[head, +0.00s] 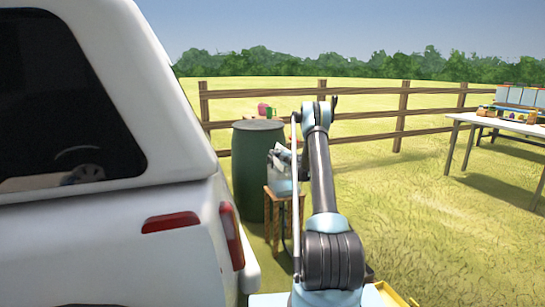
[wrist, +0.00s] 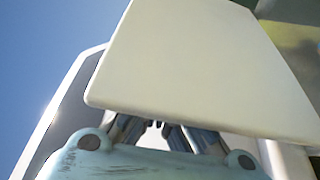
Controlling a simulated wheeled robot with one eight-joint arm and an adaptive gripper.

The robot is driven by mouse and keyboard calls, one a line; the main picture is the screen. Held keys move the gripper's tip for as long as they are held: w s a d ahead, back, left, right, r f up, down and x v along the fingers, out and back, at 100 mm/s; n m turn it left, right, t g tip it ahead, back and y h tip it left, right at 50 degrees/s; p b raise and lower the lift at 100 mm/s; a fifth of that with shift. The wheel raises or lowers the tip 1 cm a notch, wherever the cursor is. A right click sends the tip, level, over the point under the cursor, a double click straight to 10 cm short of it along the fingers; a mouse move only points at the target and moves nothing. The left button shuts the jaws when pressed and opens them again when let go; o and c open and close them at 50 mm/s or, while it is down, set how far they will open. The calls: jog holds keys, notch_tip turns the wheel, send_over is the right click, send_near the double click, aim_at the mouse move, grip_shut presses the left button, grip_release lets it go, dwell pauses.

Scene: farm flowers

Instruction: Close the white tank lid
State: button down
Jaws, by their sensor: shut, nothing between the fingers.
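A flat white panel, which looks like the tank lid (wrist: 195,65), fills much of the wrist view at a tilt, very close to the camera. My gripper (wrist: 160,129) shows below its lower edge; the panel hides the fingertips. The gripper is shut with nothing seen held in it. I cannot tell whether it touches the panel. In the head view a small whitish tank (head: 279,186) sits on a wooden stand (head: 283,209), just left of my arm. The gripper and lid are small and unclear there, above the tank.
A dark green barrel (head: 253,172) stands behind and left of the stand. A white vehicle (head: 110,245) fills the left side, close to the stand. A wooden fence (head: 402,115) runs behind. A table (head: 505,125) with jars stands far right. Open grass (head: 440,230) lies right of my arm.

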dwell(0.4)
jog(key=w+d+f+m+t+h, duration=0.1)
jog(key=d+f+m+t+h, duration=0.1)
jog(key=d+m, duration=0.4)
jog(key=w+d+f+m+t+h, duration=0.2)
jog(key=d+m, duration=0.4)
jog(key=m, duration=0.7)
jog(key=shift+w+d+f+t+h, duration=0.15)
jog(key=shift+d+f+t+h, duration=0.2)
jog(key=shift+f+t, duration=0.65)
jog(key=shift+f, duration=0.15)
